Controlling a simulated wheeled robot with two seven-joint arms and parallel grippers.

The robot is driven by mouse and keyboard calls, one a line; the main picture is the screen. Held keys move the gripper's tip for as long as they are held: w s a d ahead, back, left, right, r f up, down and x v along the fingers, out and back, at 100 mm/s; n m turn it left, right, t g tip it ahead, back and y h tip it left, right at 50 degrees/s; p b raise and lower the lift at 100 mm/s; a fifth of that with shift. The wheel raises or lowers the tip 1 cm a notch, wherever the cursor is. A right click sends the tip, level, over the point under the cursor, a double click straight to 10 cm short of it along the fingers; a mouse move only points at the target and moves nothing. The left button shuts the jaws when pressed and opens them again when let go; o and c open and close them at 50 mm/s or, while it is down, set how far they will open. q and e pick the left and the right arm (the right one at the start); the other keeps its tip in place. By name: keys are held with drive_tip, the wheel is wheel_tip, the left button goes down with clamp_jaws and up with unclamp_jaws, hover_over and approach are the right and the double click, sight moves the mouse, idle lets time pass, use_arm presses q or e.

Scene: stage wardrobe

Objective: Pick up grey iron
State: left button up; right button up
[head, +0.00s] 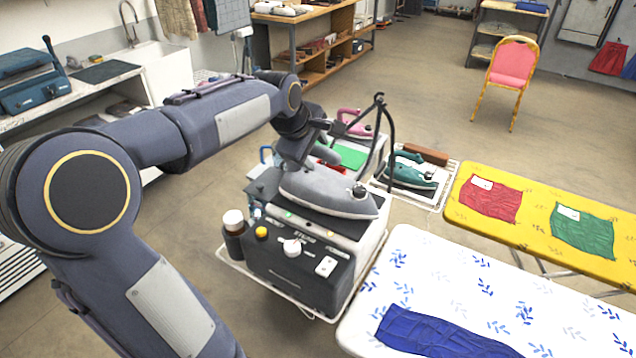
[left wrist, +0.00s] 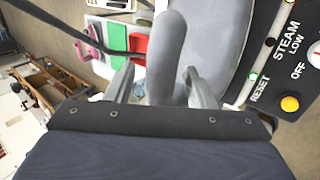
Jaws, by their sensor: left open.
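The grey iron (head: 325,194) rests on top of a black and white steam station in the head view. My left gripper (head: 300,150) is over the rear of the iron, reaching down to its handle. In the left wrist view, the iron's rounded grey handle (left wrist: 167,55) stands between the two fingertips of my left gripper (left wrist: 162,85), one finger on each side. The jaws are open, with a gap visible at least on the left side. My right gripper is out of view.
The steam station (head: 300,275) has knobs and a bottle at its front. A dark hose stand (head: 380,130) rises just behind the iron. A pink iron (head: 354,122) and a teal iron (head: 412,172) stand beyond. A white ironing board (head: 420,270) lies to the right.

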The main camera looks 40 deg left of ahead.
use_arm(q)
drive_tip(key=c, duration=1.1)
drive_tip(key=shift+w+r, duration=0.1)
drive_tip(key=shift+r, duration=0.05)
clamp_jaws()
